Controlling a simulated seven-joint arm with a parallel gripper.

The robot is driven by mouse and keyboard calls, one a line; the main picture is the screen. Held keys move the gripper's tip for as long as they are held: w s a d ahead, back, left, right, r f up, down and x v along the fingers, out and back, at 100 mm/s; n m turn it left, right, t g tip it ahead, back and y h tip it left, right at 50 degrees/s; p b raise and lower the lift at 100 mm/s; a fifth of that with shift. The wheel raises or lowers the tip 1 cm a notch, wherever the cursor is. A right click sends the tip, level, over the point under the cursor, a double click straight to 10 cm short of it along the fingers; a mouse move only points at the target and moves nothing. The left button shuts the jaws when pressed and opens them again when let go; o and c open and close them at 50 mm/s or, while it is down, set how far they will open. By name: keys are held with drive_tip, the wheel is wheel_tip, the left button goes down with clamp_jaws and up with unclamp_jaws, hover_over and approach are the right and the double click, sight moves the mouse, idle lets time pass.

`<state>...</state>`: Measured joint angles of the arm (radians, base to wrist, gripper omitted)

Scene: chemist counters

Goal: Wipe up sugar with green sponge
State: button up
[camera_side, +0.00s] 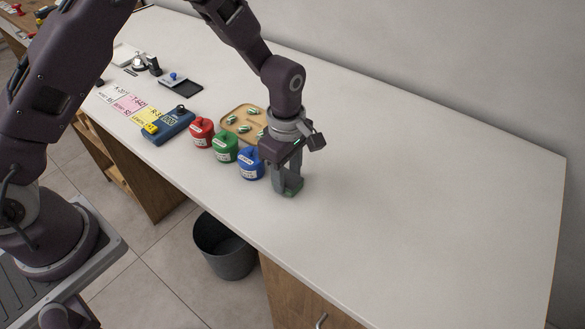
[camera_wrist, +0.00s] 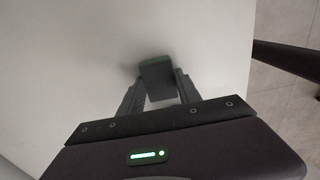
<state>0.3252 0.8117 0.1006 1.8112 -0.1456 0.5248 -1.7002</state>
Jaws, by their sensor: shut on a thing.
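The green sponge (camera_side: 293,191) is at the counter surface, between the fingertips of my gripper (camera_side: 288,183). In the wrist view the sponge (camera_wrist: 156,73) looks dark and sits between the two fingers of my gripper (camera_wrist: 156,84). My gripper points down and is shut on the sponge, just right of the blue pot. I cannot tell whether the sponge touches the counter. No sugar can be made out on the pale counter (camera_side: 420,210).
Blue (camera_side: 250,164), green (camera_side: 225,147) and red (camera_side: 201,132) pots stand left of my gripper. A wooden tray (camera_side: 232,121) with small items lies behind them. A blue device (camera_side: 168,128) is further left. A grey bin (camera_side: 226,250) stands on the floor. The counter's right side is clear.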

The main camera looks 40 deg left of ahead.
sight(276, 198)
drive_tip(key=shift+s, duration=1.95)
wheel_tip(276, 198, up, 8)
drive_tip(key=shift+w, duration=0.1)
